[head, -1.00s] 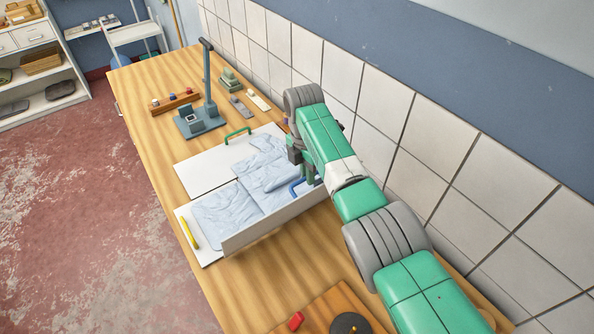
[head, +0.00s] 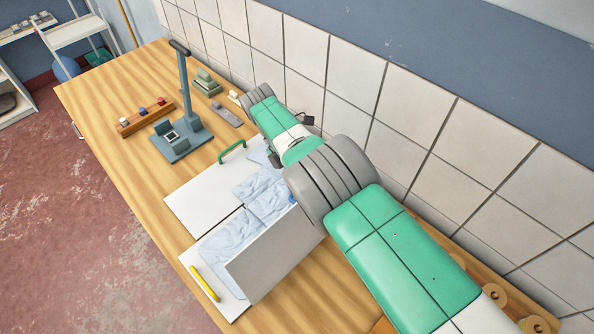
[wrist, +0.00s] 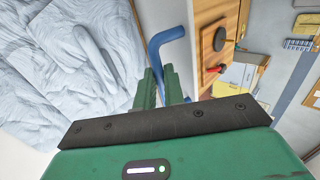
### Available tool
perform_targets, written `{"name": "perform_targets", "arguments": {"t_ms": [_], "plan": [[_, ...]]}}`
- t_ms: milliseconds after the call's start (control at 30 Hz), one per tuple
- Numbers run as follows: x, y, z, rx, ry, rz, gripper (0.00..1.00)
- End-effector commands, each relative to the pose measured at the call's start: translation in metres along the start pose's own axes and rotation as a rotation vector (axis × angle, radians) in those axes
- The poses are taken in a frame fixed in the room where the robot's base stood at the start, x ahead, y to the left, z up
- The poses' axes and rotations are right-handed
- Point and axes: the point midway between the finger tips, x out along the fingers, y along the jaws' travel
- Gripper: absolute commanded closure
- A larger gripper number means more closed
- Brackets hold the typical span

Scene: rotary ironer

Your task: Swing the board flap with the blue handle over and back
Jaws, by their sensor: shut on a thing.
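The board flap (head: 272,262) stands raised at the near right side of the folding board, its grey-white outer face toward the head camera. Its blue handle (wrist: 166,42) shows in the wrist view; only a bit of blue (head: 292,199) shows in the head view. My gripper (wrist: 160,88) is shut on the blue handle, its green fingers around the bar. Pale blue crumpled cloth (head: 230,238) lies on the board beside the flap. My arm hides the flap's far end and the gripper in the head view.
Other panels carry a green handle (head: 232,150) and a yellow handle (head: 205,283). A grey stand with a post (head: 184,95) and a wooden rack (head: 146,117) stand farther back. A tiled wall (head: 350,108) runs close along the right. The table's left side is clear.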

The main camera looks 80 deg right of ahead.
Motion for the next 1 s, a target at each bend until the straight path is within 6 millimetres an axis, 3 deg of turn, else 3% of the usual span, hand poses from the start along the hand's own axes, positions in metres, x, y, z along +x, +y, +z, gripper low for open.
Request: {"name": "perform_targets", "arguments": {"t_ms": [467,500,600,1000], "plan": [[0.0034,-0.0014,-0.0021,-0.004,0.002,-0.016,1.00],[0.0033,-0.0014,-0.0021,-0.004,0.002,-0.016,0.88],[0.0032,-0.0014,-0.0017,-0.004,0.002,-0.015,0.68],[-0.0047,0.0010,0.0005,0.001,-0.001,0.017,0.67]]}}
